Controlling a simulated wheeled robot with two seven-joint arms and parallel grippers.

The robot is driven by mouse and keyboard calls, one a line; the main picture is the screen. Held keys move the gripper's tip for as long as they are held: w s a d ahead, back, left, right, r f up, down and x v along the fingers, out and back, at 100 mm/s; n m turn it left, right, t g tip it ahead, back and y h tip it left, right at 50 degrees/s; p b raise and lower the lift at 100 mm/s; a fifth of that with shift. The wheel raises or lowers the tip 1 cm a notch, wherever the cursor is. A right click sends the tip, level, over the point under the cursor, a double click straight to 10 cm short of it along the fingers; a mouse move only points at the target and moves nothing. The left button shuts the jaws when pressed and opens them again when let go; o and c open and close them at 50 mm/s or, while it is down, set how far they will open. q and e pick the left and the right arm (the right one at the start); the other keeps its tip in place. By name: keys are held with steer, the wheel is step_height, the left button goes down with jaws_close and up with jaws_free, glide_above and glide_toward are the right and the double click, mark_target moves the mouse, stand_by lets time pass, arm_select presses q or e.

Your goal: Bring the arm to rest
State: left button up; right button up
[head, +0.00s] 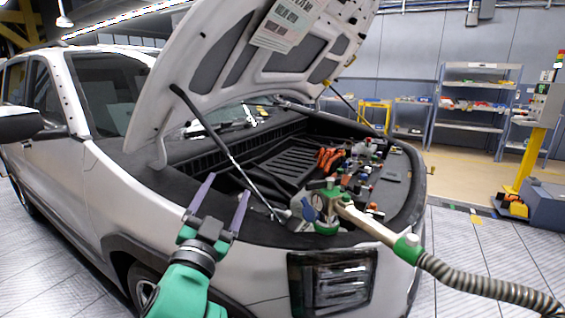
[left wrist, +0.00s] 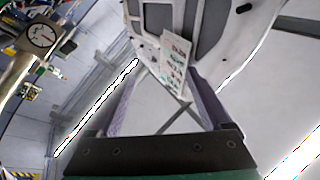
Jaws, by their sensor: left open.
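My right gripper is not in view.
The white car (head: 130,205) has its hood (head: 240,60) propped open by a strut (head: 215,138) close behind my gripper. A gauge (left wrist: 39,38) shows at upper left in the wrist view.

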arm_select(q)
steer(key=s+a+f+n+g+y, duration=0.2)
steer(key=a+f+g, duration=0.1)
steer(key=f, duration=0.6)
steer(key=s+a+f+n+g+y, duration=0.1)
steer(key=s+a+f+n+g, duration=0.2)
steer(key=f, duration=0.6)
steer(key=s+a+f+n+g+y, duration=0.15)
steer(key=a+f+g, duration=0.25)
steer(key=f, duration=0.5)
steer(key=s+a+f+g, duration=0.1)
steer(key=s+f+g, duration=0.4)
steer(key=s, duration=0.4)
steer(key=s+a+f+g, duration=0.1)
steer(key=s+f+g, duration=0.2)
steer(key=s+f, duration=0.45)
step_height(320, 180, down, 19)
steer(key=s+g+p, duration=0.1)
steer(key=s+p, duration=0.1)
steer(key=s, duration=0.1)
steer(key=s+a+f+g+p, duration=0.1)
steer(key=s+a+f+p, duration=0.1)
steer(key=s+f, duration=1.2)
steer(key=s, duration=0.3)
steer(key=shift+a+g+h, duration=0.3)
steer(key=shift+h, duration=0.05)
steer(key=shift+m, duration=0.25)
